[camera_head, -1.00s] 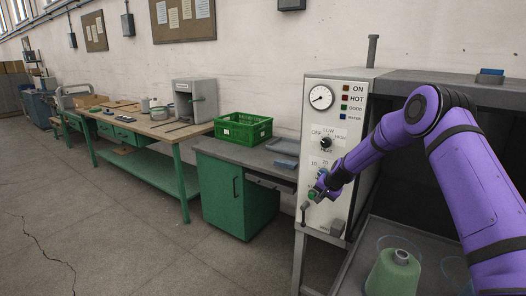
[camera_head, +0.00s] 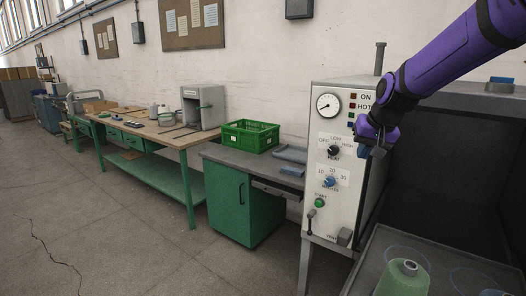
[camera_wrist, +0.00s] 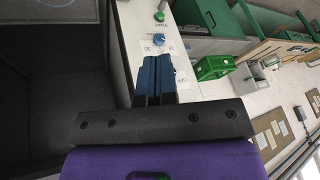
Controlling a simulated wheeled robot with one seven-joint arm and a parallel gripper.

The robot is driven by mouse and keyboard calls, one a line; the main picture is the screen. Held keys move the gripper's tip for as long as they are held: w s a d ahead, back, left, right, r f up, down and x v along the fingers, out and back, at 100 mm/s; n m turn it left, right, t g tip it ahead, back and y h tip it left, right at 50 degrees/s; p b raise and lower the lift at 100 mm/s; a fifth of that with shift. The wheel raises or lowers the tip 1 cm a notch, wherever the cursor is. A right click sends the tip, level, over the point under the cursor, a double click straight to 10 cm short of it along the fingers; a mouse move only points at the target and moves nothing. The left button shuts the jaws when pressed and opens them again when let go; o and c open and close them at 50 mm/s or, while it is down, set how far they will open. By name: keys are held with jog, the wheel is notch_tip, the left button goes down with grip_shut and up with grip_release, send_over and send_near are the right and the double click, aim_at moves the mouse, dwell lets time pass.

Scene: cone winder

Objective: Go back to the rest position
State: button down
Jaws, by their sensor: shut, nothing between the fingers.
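The panel carries a round gauge (camera_head: 328,104), a dark heat knob (camera_head: 334,151), a blue minutes knob (camera_head: 329,181) and a green start button (camera_head: 319,203). The blue knob (camera_wrist: 159,39) and the green button (camera_wrist: 159,16) also show in the wrist view.
A green cone (camera_head: 404,278) stands on the grey tray at the lower right. A green crate (camera_head: 250,136) sits on the grey counter left of the panel. A workbench (camera_head: 150,124) runs along the wall. A dark open chamber lies right of the panel. The floor at left is clear.

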jog(key=s+d+r+n+h, duration=0.1)
jog(key=s+r, duration=0.2)
jog(key=s, duration=0.6)
jog(key=s+d+r, duration=0.1)
jog(key=s+r, duration=0.2)
jog(key=s, duration=0.6)
jog(key=s+d+f, duration=0.2)
jog(key=s, duration=1.4)
jog(key=shift+n+h, duration=0.3)
jog(key=c, duration=1.8)
grip_release()
